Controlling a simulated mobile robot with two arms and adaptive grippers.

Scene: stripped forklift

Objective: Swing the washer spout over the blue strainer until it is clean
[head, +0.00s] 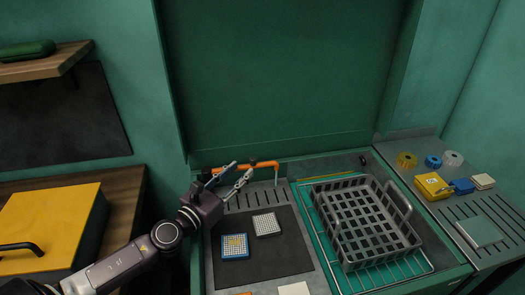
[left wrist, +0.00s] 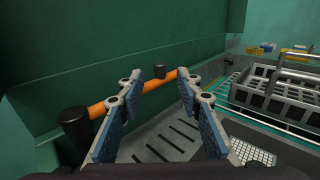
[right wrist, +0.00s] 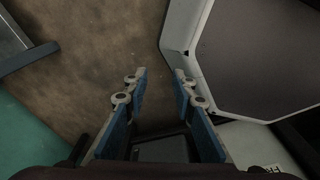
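The orange washer spout (head: 258,165) runs along the back of the sink unit, its nozzle hanging down at the right end. The blue strainer (head: 235,246) lies on the dark mat, left of a pale strainer (head: 267,223); yellowish marks show on its middle. My left gripper (head: 240,173) is at the spout, in front of its left part. In the left wrist view my left gripper (left wrist: 160,78) is open, with the spout (left wrist: 155,84) showing across the gap; contact cannot be told. My right gripper (right wrist: 161,72) is open and empty, away from the sink.
A grey basket (head: 350,255) stands on a wire rack at the right. A side shelf holds a yellow box (head: 433,186), a blue block (head: 462,186) and several rolls. A yellow-topped case (head: 45,225) stands at the left. The dark mat (head: 285,255) is partly bare.

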